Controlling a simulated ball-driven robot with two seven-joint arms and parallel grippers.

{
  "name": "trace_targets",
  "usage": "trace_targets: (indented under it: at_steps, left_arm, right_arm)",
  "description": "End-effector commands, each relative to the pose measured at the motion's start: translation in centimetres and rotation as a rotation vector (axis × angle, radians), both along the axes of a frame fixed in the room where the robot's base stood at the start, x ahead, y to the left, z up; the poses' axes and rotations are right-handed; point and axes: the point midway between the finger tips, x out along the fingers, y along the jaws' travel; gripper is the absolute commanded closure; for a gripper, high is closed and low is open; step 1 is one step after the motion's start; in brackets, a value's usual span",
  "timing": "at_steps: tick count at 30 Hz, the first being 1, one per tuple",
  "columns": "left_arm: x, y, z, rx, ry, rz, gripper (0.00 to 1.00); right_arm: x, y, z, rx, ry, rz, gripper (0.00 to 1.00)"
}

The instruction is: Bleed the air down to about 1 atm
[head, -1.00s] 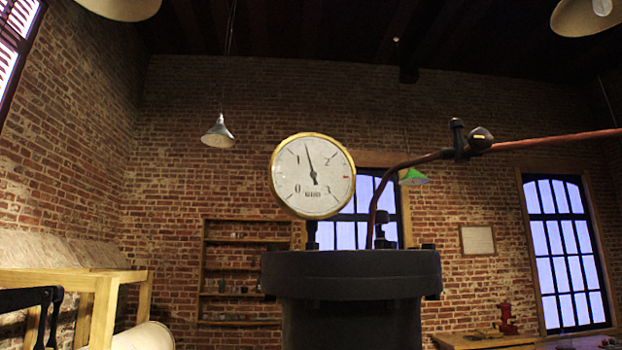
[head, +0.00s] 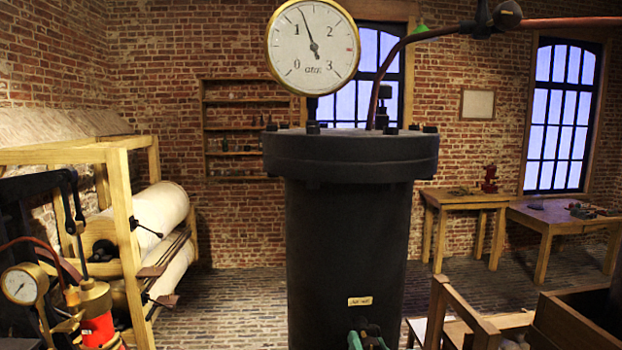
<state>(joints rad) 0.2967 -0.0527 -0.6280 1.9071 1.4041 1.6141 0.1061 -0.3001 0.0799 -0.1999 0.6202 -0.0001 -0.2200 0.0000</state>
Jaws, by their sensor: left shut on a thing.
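The round brass-rimmed gauge (head: 313,72) stands on top of the black iron vessel (head: 345,250). Its dial runs 0 to 3, and the needle points up and slightly left, between 1 and 2, nearer 1, at roughly 1.3. A green fitting (head: 355,341) shows low at the front of the vessel, cut by the bottom edge. My left gripper (head: 372,335), dark and mostly out of frame, is at this fitting and shut on it; its fingers are hard to make out. My right gripper is not in view.
A pump with a small gauge (head: 20,285) and a red-and-brass body stands at the left, before a wooden frame (head: 122,210) with white rolls. An open wooden box (head: 575,325) is at the lower right. Tables (head: 560,222) stand behind. A pipe (head: 430,35) leaves the vessel's top rightward.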

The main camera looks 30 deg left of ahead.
Motion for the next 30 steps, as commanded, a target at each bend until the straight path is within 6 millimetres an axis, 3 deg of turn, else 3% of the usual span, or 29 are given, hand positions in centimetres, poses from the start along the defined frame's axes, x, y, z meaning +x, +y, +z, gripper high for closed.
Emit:
trace_targets:
  at_steps: [5, 6, 9, 18, 30]
  left_arm:
    - [0.0, 0.0, -0.2, 0.004, 0.001, 0.0, 0.88]
    - [0.0, 0.0, -0.1, 0.004, 0.001, 0.0, 0.57]
    - [0.0, 0.0, -0.1, 0.004, 0.0, 0.0, 0.36]
    - [-0.2, -0.2, 0.0, 0.002, -0.001, -0.001, 0.36]
    - [-4.0, -2.7, 0.0, 0.002, -0.001, -0.001, 0.36]
  right_arm:
    - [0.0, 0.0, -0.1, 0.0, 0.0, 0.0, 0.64]
    - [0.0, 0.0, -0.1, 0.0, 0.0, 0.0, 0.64]
    - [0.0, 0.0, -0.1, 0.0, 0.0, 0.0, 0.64]
    - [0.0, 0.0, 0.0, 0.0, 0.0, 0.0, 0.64]
    - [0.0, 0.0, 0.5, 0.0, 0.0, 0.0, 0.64]
